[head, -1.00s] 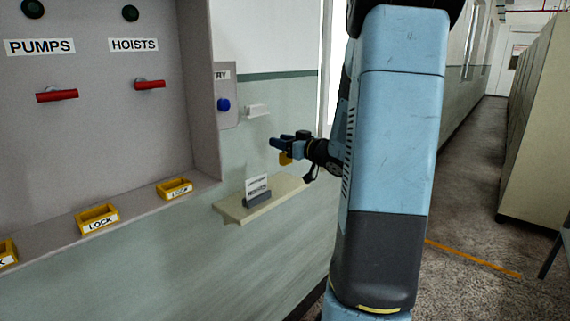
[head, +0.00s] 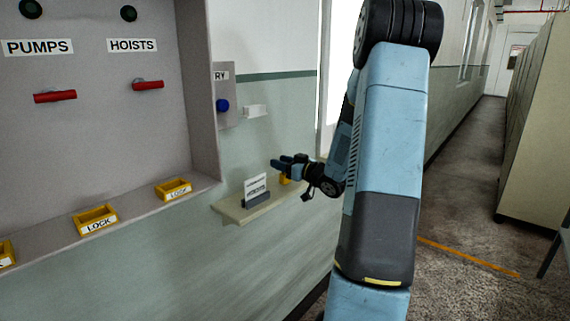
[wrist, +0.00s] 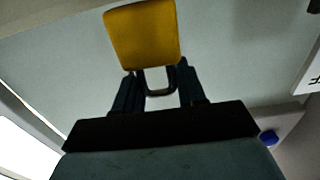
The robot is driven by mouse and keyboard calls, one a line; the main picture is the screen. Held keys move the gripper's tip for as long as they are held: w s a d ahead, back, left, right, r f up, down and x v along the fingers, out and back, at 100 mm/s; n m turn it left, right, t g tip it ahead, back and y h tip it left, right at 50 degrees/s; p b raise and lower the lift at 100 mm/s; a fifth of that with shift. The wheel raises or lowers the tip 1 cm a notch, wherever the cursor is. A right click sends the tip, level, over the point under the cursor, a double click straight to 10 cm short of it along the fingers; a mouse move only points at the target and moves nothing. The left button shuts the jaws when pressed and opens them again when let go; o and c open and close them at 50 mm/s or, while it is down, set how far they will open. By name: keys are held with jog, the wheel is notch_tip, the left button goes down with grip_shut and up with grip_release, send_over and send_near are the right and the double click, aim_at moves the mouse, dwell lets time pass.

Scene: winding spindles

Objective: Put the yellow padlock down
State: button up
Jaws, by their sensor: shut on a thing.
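The yellow padlock (wrist: 142,36) shows large in the wrist view, its dark shackle between the fingers of my gripper (wrist: 160,88). In the head view the padlock (head: 285,179) is a small yellow patch just under my gripper (head: 283,162). My gripper is shut on the padlock at the small cream wall shelf (head: 233,212). The padlock is at about the height of the shelf top; I cannot tell whether it touches it.
A small sign in a grey holder (head: 256,198) stands on the shelf, left of the padlock. Yellow trays marked LOCK (head: 96,220) sit on the panel ledge at left. A blue knob (head: 222,106) and a white bracket (head: 254,111) are on the wall above.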

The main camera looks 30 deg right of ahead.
jog(key=shift+f, duration=0.15)
jog(key=o, duration=1.1)
jog(key=shift+c, duration=0.2)
